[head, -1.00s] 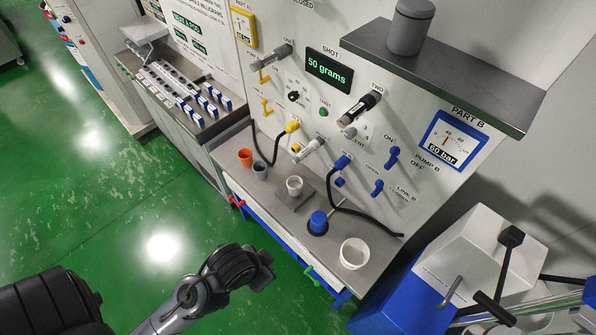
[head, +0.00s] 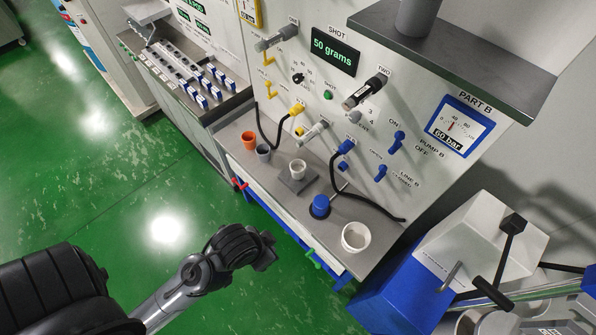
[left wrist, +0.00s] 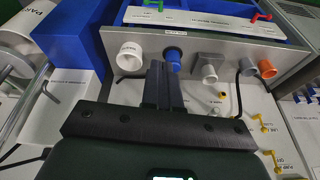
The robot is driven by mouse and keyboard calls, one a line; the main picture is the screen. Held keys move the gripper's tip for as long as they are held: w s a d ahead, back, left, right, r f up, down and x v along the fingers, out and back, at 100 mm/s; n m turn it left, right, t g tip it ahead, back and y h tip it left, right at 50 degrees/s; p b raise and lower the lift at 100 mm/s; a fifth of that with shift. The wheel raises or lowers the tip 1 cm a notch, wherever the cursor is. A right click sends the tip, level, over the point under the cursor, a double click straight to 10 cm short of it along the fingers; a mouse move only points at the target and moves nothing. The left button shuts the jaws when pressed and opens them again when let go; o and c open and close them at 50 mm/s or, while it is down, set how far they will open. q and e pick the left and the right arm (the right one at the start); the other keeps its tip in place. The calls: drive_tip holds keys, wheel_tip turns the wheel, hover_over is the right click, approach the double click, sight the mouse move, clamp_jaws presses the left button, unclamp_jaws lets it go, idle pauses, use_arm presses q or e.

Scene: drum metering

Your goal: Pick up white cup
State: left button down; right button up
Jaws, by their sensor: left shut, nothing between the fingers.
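A small white cup (head: 298,168) stands upright on a grey square plate (head: 291,186) on the bench. A larger white tub (head: 355,238) stands near the bench's right end. In the left wrist view the small white cup (left wrist: 209,74) and the larger white tub (left wrist: 130,58) show on either side of my fingers. My left gripper (head: 268,251) is in front of the bench, apart from both; its fingers (left wrist: 163,70) are shut and empty. My right gripper is not in view.
A blue cup (head: 320,206) stands between the small white cup and the tub. Orange (head: 248,140) and grey (head: 263,151) cups stand further left. Black hoses hang from the panel (head: 330,120) behind. A blue and white machine (head: 440,250) stands at the right. Green floor lies open at left.

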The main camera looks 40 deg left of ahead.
use_arm(q)
drive_tip(key=c, duration=1.8)
unclamp_jaws()
drive_tip(key=o, duration=1.8)
drive_tip(key=shift+c, duration=0.2)
